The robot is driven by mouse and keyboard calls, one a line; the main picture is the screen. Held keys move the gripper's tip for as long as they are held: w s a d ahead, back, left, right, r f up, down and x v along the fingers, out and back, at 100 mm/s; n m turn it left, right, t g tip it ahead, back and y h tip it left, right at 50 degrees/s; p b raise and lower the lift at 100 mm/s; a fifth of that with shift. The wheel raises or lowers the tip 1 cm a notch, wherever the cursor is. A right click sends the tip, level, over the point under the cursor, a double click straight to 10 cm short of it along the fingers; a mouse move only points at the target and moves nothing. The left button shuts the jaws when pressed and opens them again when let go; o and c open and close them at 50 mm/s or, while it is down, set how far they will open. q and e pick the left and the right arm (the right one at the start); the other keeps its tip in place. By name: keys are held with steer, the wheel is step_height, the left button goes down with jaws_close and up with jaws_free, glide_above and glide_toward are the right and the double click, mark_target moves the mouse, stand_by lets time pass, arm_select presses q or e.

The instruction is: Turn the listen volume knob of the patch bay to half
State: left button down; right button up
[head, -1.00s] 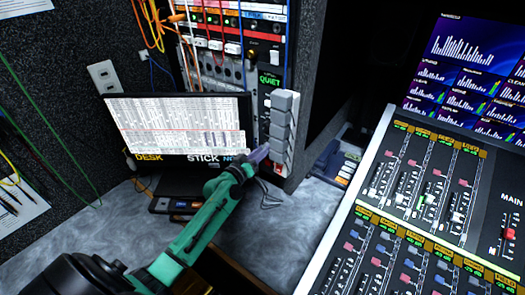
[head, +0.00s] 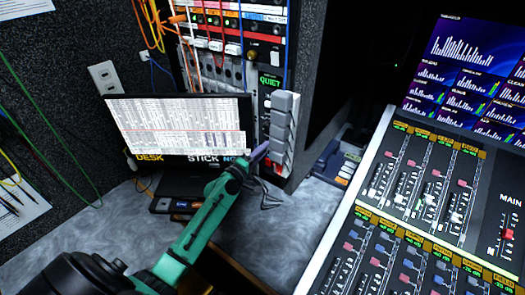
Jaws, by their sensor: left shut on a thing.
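The patch bay rack (head: 232,75) stands at the upper middle, with plugged cables and a side panel showing a green QUIET sign. My left gripper (head: 262,150) reaches up to the lower part of that panel, beside the column of grey blocks. Its narrow purple fingers are shut at the panel face. The listen volume knob is hidden at the fingertips, so its pointer and setting cannot be read. My right gripper is not in view.
A monitor (head: 180,125) stands left of my gripper, close to my forearm. Grey blocks (head: 284,122) stick out just right of the fingers. A large mixing console (head: 420,200) fills the right. The grey desk (head: 285,225) has clear room in front.

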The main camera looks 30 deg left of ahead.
arm_select(q)
steer(key=shift+n, duration=0.9)
steer(key=c, duration=0.6)
jaws_free()
steer(key=s+b, duration=0.1)
steer(key=s, duration=0.3)
steer(key=s+a+b, duration=0.1)
steer(key=s, duration=0.4)
steer(key=s+a+b, duration=0.1)
steer(key=s, duration=0.4)
steer(key=shift+s, duration=0.25)
